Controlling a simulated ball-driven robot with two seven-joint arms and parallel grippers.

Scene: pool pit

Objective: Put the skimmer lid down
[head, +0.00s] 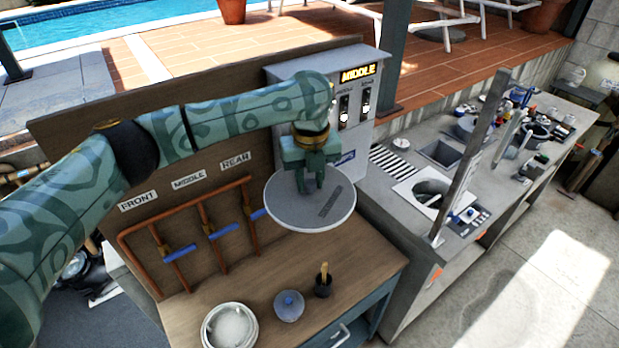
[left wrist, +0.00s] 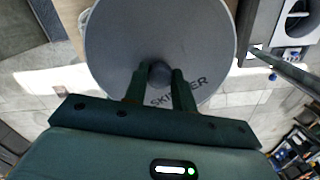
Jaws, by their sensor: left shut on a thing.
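The skimmer lid (head: 310,208) is a round grey disc. My left gripper (head: 311,185) is shut on it from above and holds it over the right part of the wooden bench, in front of the grey control box. In the left wrist view the lid (left wrist: 130,40) fills the top middle, with lettering partly hidden by a finger. My left gripper's fingers (left wrist: 160,80) close on a round knob at the lid's centre. The lid looks close to level and seems apart from the bench top. My right gripper is not in view.
The wooden bench (head: 375,262) holds a white round tub (head: 229,327), a small blue-grey lidded dish (head: 289,305) and a dark cup (head: 323,287) with a brush. Copper pipes with blue handles (head: 180,253) stand behind. A grey counter (head: 390,210) with a round opening lies right.

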